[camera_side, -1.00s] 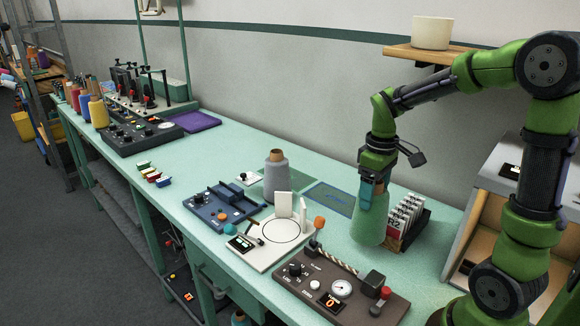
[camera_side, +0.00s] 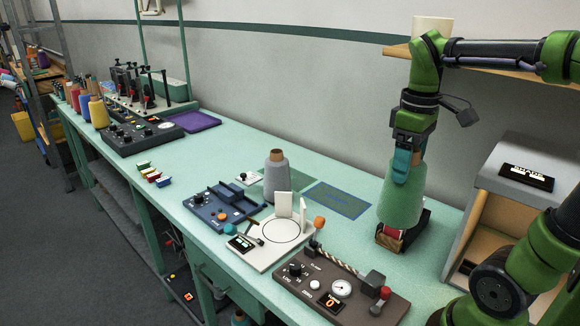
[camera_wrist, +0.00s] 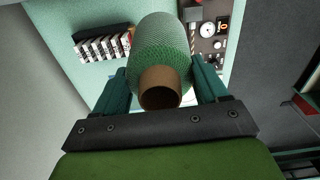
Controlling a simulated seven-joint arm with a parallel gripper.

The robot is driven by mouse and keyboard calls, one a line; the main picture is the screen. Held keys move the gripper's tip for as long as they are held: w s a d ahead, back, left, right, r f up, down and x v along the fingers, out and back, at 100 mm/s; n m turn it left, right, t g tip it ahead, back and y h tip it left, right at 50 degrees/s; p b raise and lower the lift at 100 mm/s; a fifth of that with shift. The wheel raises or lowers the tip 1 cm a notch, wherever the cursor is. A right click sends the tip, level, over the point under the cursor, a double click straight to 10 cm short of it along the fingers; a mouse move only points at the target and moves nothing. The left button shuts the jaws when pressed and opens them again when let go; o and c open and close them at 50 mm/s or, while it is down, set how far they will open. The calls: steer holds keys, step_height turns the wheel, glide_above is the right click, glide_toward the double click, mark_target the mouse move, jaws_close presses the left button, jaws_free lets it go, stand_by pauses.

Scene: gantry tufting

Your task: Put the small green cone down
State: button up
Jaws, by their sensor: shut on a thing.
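The small green cone (camera_side: 400,207) is a pale green yarn cone with a brown core. My gripper (camera_side: 403,165) is shut on its top and holds it upright, in front of the card rack in the side view. In the wrist view the cone (camera_wrist: 166,48) sits between the two teal fingers of my gripper (camera_wrist: 162,85), its brown core end towards the camera. The cone's base appears to be off the table, though the side view does not show the gap clearly.
A grey cone (camera_side: 276,180) stands behind a white scale (camera_side: 262,250). A blue outlined mat (camera_side: 337,200) lies bare on the table. The card rack (camera_wrist: 100,47), a brown gauge panel (camera_side: 345,291), a blue device (camera_side: 222,208) and a grey cabinet (camera_side: 517,160) stand nearby.

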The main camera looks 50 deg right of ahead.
steer(key=w+r, duration=0.3)
steer(key=w, duration=0.4)
steer(key=shift+w, duration=0.25)
steer(key=w+a, duration=0.1)
steer(key=w, duration=0.8)
steer(key=shift+w+r, duration=0.15)
steer(key=shift+r, duration=0.15)
steer(key=w+a+f, duration=0.2)
steer(key=w+a, duration=0.1)
steer(key=w, duration=0.3)
steer(key=w+a+f, duration=0.2)
steer(key=w+f, duration=0.1)
steer(key=w, duration=0.2)
step_height(320, 180, down, 13)
steer(key=shift+w+a+m, duration=0.15)
steer(key=shift+w+m, duration=0.05)
steer(key=shift+m, duration=0.1)
steer(key=shift+f, duration=0.15)
steer(key=o, duration=1.4)
steer(key=shift+c, duration=0.2)
